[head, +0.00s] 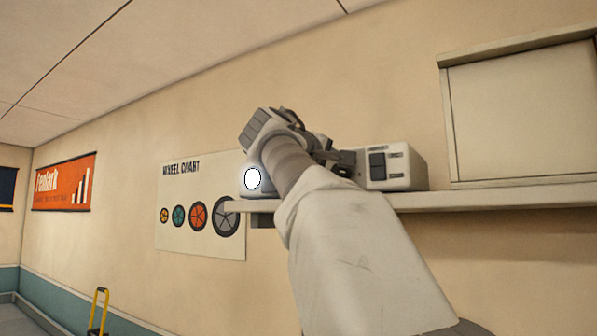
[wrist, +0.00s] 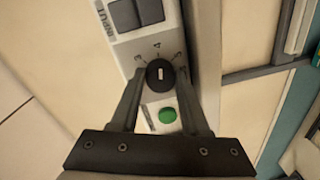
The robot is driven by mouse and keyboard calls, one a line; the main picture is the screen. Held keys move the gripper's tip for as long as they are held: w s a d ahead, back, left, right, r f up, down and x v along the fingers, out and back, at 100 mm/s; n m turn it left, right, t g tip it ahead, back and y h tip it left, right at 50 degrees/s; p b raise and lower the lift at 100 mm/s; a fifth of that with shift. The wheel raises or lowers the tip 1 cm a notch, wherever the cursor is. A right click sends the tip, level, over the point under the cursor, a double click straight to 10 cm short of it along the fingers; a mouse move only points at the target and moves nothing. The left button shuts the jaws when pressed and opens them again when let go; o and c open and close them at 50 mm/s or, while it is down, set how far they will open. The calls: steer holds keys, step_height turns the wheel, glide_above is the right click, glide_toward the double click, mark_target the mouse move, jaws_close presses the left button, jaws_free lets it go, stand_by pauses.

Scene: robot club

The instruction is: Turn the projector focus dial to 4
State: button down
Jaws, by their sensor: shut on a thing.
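The projector (head: 408,167) is a pale box on a wall shelf, with a bright round lens (head: 252,178) at its left end. My arm hides its middle. In the wrist view its panel (wrist: 142,57) runs diagonally. The focus dial (wrist: 159,75) is a small black knob with a short white mark, and small marks sit around it. I cannot read any numbers there. My gripper (wrist: 160,82) is shut on the dial, one finger on each side. In the head view my gripper (head: 343,160) reaches the projector's front.
A green button (wrist: 167,115) sits on the panel between my fingers, and dark switches (wrist: 134,13) lie beyond the dial. The shelf (head: 500,197) runs along the wall below a framed panel (head: 525,115). A wheel chart (head: 178,238) hangs at left. A yellow-handled cart (head: 99,312) stands at lower left.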

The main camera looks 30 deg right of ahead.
steer(key=shift+c, duration=1.9)
jaws_free()
steer(key=shift+a, duration=0.1)
steer(key=b+v, duration=0.2)
steer(key=v, duration=1.5)
steer(key=shift+s, duration=0.2)
steer(key=shift+f, duration=0.1)
